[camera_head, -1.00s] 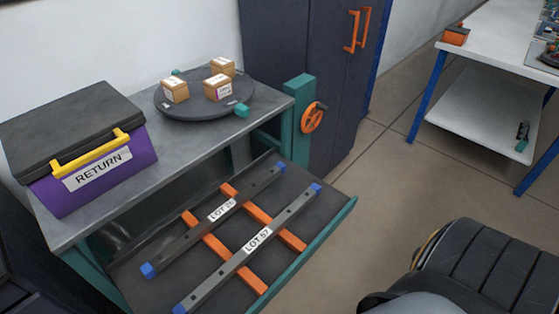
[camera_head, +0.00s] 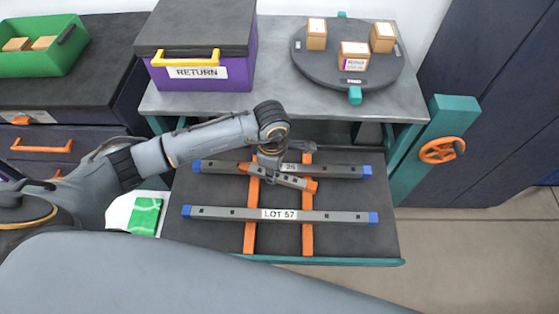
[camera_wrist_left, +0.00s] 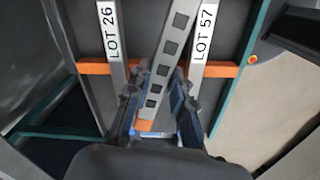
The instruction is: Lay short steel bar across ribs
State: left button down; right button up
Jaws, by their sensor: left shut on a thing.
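My left gripper (camera_head: 270,170) is shut on a short grey steel bar (camera_head: 290,180) with orange ends, over the pull-out tray (camera_head: 350,245). The short bar is slanted, its right end nearer the front. In the wrist view the short bar (camera_wrist_left: 172,45) runs between the fingers, between the two long bars. The blue-ended LOT 26 bar (camera_head: 340,171) lies behind, partly hidden by the gripper. The LOT 57 bar (camera_head: 335,216) lies in front. My right gripper is not in view.
The bench (camera_head: 270,105) above the tray holds a purple RETURN box (camera_head: 205,76) and a dark turntable (camera_head: 325,70) with small boxes. A teal post with an orange handwheel (camera_head: 441,150) stands to the right. A green bin (camera_head: 45,60) is at far left.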

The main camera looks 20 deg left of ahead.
pick_arm(q)
jog(key=n, duration=0.2)
jog(key=shift+w+d+r+n, duration=0.15)
jog(key=shift+w+n, duration=0.15)
jog(key=shift+w, duration=0.05)
jog(key=shift+w+n, duration=0.1)
jog(key=shift+n, duration=0.2)
jog(key=shift+d+f, duration=0.15)
jog(key=shift+f, duration=0.4)
notch_tip(320, 180, down, 9)
jog(key=b, duration=0.7)
jog(key=shift+f, duration=0.15)
jog(key=shift+w+f+b, duration=0.1)
jog(key=shift+f+b, duration=0.5)
jog(key=shift+b, duration=0.1)
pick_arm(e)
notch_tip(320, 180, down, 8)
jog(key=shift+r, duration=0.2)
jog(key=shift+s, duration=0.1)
pick_arm(q)
jog(key=c, duration=1.1)
grip_release()
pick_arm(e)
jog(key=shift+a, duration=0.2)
